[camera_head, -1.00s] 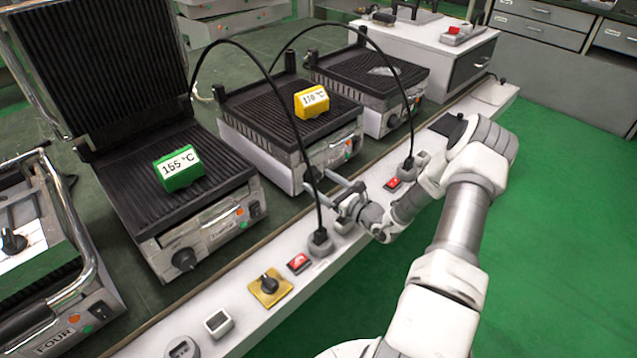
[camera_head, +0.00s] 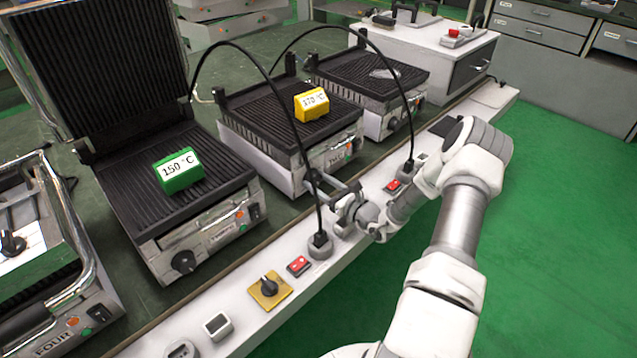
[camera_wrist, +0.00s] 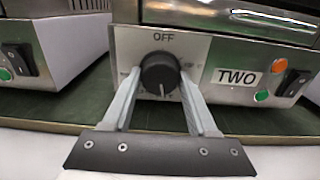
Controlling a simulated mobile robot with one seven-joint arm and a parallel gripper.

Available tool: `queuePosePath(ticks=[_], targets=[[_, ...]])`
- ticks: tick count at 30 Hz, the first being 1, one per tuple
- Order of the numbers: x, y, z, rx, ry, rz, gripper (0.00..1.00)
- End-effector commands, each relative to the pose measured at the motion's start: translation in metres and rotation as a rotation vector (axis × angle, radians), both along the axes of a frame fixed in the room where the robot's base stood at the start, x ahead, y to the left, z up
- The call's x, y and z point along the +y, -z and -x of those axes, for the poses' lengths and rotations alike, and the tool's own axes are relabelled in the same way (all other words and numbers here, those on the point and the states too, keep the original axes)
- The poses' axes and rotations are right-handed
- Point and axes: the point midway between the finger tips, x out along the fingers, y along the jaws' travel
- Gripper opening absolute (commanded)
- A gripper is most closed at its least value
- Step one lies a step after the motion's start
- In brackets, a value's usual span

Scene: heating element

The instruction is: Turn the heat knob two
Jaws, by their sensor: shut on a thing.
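The black heat knob (camera_wrist: 160,72) of grill two sits on a metal panel in the wrist view, under the word OFF. Its white mark points down. My gripper (camera_wrist: 159,80) is shut on the knob, with one finger on each side. The TWO label (camera_wrist: 236,78) is right of the knob. In the head view my gripper (camera_head: 335,185) is at the front of the middle grill (camera_head: 255,150), and the knob is hidden there. A yellow temperature block (camera_head: 312,104) lies on that grill; its number looks like 170 °C but is small.
A grill with its lid up (camera_head: 150,235) stands to the left, carrying a green block (camera_head: 179,170) reading 150 °C. Black cables arch near my gripper to sockets on the white ledge (camera_head: 225,298). A red switch (camera_head: 299,265) and a yellow-plated knob (camera_head: 269,287) are on the ledge.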

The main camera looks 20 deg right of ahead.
Motion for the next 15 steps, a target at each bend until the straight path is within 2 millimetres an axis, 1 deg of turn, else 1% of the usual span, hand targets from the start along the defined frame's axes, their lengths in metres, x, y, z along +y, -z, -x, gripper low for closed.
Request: queuePosePath(ticks=[5, 12, 15], targets=[[-0.0001, 0.0003, 0.0000, -0.028, 0.000, 0.081, 0.03], [-0.0012, 0.0009, 0.0001, -0.101, 0.000, 0.285, 0.03], [-0.0014, 0.0006, -0.0001, -0.121, 0.001, 0.339, 0.03]])
